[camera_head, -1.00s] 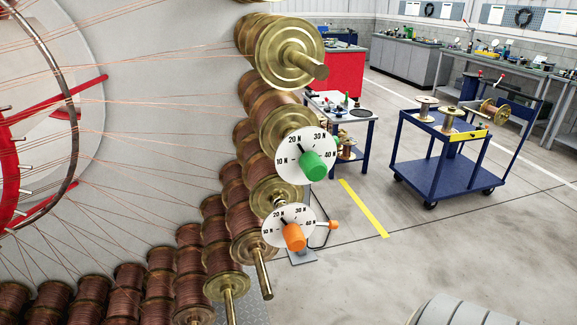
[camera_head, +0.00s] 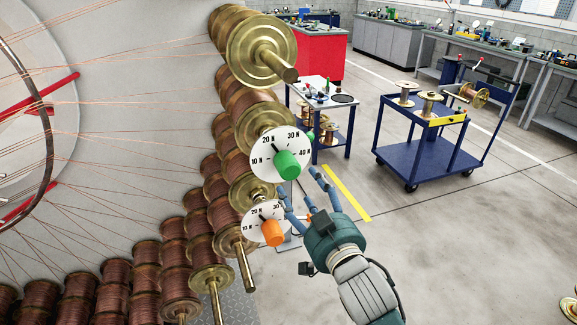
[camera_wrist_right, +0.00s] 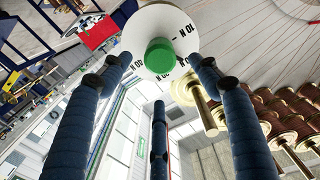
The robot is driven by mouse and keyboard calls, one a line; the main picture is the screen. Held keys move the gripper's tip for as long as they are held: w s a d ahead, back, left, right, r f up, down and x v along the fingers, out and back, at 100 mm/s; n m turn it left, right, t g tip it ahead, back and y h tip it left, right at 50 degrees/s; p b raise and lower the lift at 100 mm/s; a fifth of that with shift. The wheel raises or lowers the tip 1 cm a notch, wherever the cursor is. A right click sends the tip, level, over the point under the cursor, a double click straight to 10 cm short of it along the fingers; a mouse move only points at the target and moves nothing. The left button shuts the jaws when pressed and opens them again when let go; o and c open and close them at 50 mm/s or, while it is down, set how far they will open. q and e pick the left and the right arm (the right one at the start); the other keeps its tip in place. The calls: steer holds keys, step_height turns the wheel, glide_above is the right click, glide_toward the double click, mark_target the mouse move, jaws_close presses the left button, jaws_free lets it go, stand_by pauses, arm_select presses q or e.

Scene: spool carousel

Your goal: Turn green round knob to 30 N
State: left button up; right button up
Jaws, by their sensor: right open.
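The green round knob (camera_head: 287,165) sits on a white dial (camera_head: 266,147) marked 10 N to 40 N. A dark pointer mark seems to lie between 10 N and 20 N, but it is small. My right gripper (camera_head: 303,185) is open just below and right of the green knob, its blue fingers spread and empty. In the right wrist view the green knob (camera_wrist_right: 160,56) is ahead, beyond the fingertips and framed by them, with no clear contact. My left gripper is not in view.
Brass-flanged spools (camera_head: 262,50) and rods crowd the left.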

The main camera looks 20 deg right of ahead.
mark_target(291, 175)
steer(key=w+p, duration=0.2)
steer(key=w, duration=0.7)
steer(key=shift+a+p, duration=0.15)
steer(key=shift+p, duration=0.25)
steer(key=shift+w+f, duration=0.1)
steer(key=shift+w, duration=0.55)
steer(key=c, duration=1.1)
steer(key=shift+c, duration=0.2)
steer(key=shift+f+m, duration=0.1)
steer(key=shift+m, duration=0.2)
